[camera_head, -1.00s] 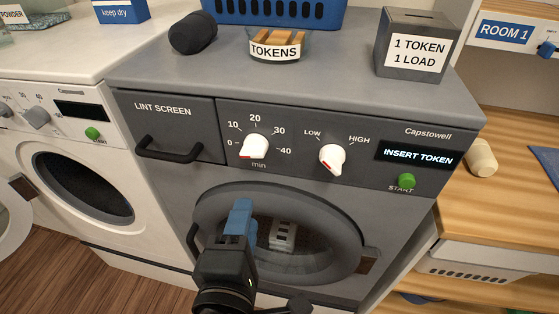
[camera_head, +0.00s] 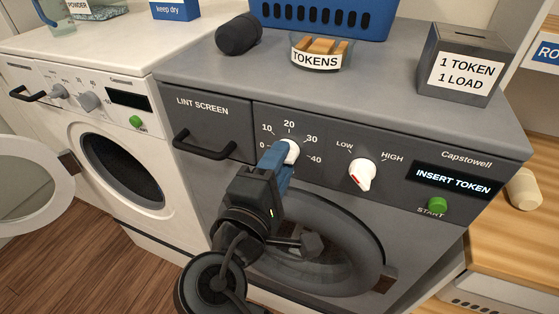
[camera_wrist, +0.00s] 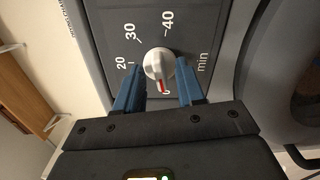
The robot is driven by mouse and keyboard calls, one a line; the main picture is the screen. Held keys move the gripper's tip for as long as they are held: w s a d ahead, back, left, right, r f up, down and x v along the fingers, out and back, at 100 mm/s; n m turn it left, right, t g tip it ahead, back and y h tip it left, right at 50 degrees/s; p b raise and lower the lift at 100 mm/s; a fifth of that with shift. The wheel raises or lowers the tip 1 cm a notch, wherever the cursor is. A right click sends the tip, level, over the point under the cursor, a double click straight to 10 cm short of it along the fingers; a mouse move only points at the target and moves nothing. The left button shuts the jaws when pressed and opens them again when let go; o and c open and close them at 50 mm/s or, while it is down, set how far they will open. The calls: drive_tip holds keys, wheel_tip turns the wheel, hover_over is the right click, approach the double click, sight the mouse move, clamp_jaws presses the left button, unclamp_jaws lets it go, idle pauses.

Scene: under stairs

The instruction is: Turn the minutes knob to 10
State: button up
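The white minutes knob (camera_head: 291,151) sits on the grey dryer's front panel, ringed by 0, 10, 20, 30 and 40. In the wrist view the knob (camera_wrist: 158,62) has its red mark toward 0, and the 10 is hidden behind the left finger. My gripper (camera_head: 279,160) is at the knob, covering part of it in the head view. In the wrist view my gripper (camera_wrist: 159,72) is open, with one blue finger on each side of the knob and small gaps visible. I cannot tell how deep the fingertips reach.
The LOW–HIGH knob (camera_head: 362,175), green start button (camera_head: 437,205) and "INSERT TOKEN" display (camera_head: 453,179) are to the right. The lint screen handle (camera_head: 209,147) juts out on the left. A token bowl (camera_head: 318,56) and token box (camera_head: 465,65) stand on top.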

clamp_jaws()
idle(0.4)
drive_tip(key=shift+f+m+b, duration=0.15)
drive_tip(key=shift+m+b, duration=0.15)
drive_tip(key=shift+b, duration=0.15)
drive_tip(key=shift+m+b, duration=4.6)
drive_tip(key=shift+b, duration=0.1)
unclamp_jaws()
